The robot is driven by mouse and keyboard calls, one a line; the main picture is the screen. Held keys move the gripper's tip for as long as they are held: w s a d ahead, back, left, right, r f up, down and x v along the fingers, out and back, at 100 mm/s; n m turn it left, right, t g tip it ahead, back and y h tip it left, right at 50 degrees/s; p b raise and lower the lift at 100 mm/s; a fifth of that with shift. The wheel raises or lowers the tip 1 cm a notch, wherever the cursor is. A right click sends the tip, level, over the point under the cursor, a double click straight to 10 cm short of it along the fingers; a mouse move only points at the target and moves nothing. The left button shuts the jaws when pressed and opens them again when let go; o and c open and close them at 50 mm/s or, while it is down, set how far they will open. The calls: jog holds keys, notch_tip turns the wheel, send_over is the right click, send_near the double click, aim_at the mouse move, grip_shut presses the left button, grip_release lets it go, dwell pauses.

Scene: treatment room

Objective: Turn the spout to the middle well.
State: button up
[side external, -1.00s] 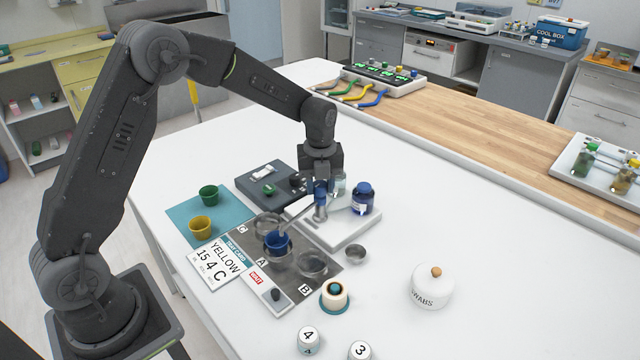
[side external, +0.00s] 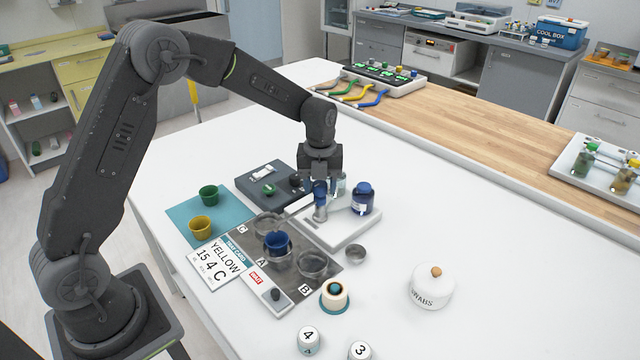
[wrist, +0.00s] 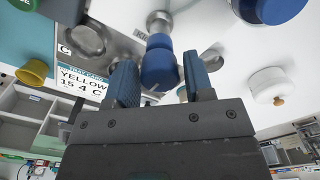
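A grey post with a blue knob (wrist: 158,62) stands on the white base (side external: 340,231). My gripper (side external: 320,182) is over the post from above. In the wrist view the knob lies between the two fingertips (wrist: 160,80), with little room on either side; I cannot tell whether both fingers press on it. The wells lie on the grey plate (side external: 248,275): C at the far end, A in the middle, B (side external: 313,264) at the near end. A blue cup (side external: 277,243) is at the middle well.
A blue jar (side external: 362,198) stands close to the right of my gripper. A green cup (side external: 209,194) and a yellow cup (side external: 201,227) are on the teal mat. A card (side external: 219,265) lies by the plate.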

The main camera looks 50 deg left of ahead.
jog(key=shift+o, duration=1.1)
jog(key=shift+r, duration=0.1)
notch_tip(320, 180, up, 14)
jog(key=s+d+r+n+t, duration=0.2)
jog(key=s+r+n, duration=0.1)
jog(key=s+n, duration=0.45)
jog(key=s+d+r+n+t, duration=0.1)
jog(key=s+r+n, duration=0.2)
jog(key=s+n, duration=0.45)
jog(key=s+d+f+n+t, duration=0.2)
jog(key=s+f+n, duration=0.1)
jog(key=s+n, duration=0.9)
jog(key=shift+s+f+t, duration=0.15)
jog(key=shift+s+t, duration=0.15)
jog(key=shift+s, duration=0.05)
